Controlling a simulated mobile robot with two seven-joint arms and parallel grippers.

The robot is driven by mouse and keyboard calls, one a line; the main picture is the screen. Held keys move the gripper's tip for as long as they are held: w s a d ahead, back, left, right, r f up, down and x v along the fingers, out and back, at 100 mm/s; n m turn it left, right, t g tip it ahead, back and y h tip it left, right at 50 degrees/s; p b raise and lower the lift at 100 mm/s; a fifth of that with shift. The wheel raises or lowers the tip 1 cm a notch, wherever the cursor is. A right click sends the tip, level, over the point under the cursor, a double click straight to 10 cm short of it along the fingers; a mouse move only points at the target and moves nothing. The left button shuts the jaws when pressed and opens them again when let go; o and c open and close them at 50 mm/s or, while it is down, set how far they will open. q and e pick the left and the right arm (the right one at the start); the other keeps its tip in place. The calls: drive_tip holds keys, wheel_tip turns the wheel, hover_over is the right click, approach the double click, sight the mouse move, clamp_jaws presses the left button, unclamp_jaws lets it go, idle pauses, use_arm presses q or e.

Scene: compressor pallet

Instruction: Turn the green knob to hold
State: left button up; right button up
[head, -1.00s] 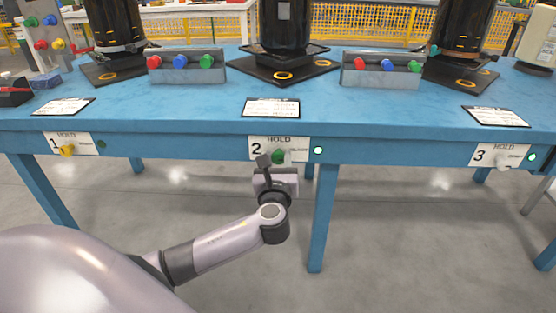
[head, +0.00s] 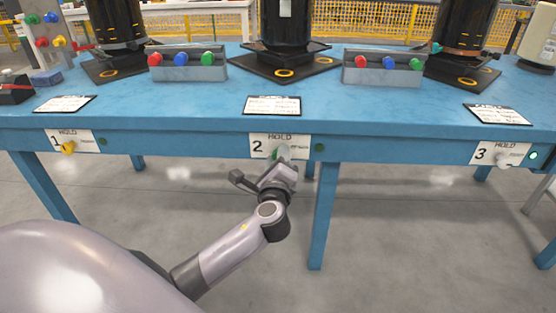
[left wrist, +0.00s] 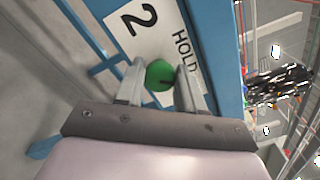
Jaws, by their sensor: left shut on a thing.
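The green knob (head: 282,153) sits on the white panel marked 2 (head: 258,146), with HOLD printed above the knob, on the front edge of the blue table. My left gripper (head: 281,160) is at the knob and tilted, partly covering it. In the left wrist view the green knob (left wrist: 160,75) is between the two fingers of my left gripper (left wrist: 158,82), which are shut on it. A dark mark shows on the knob's face; its exact setting is hard to tell. My right gripper is out of view.
Beside panel 2 is a dark green indicator light (head: 319,147). Panel 1 has a yellow knob (head: 68,147); panel 3 has a white knob (head: 503,159) and a lit light (head: 533,155). A table leg (head: 322,215) stands right of my gripper. The floor in front is clear.

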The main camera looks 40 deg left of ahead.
use_arm(q)
drive_tip(key=n+b, duration=0.2)
drive_tip(key=n, duration=0.5)
drive_tip(key=shift+f+b, duration=0.2)
drive_tip(key=shift+b, duration=0.15)
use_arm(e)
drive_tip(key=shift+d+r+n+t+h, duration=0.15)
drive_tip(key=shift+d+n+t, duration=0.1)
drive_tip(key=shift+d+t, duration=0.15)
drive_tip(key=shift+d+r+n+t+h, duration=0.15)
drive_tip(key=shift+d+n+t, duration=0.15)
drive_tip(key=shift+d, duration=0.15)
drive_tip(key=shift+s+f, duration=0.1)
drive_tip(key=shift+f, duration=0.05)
use_arm(q)
drive_tip(key=o, duration=1)
drive_tip(key=shift+r, duration=0.1)
drive_tip(key=shift+s, duration=0.1)
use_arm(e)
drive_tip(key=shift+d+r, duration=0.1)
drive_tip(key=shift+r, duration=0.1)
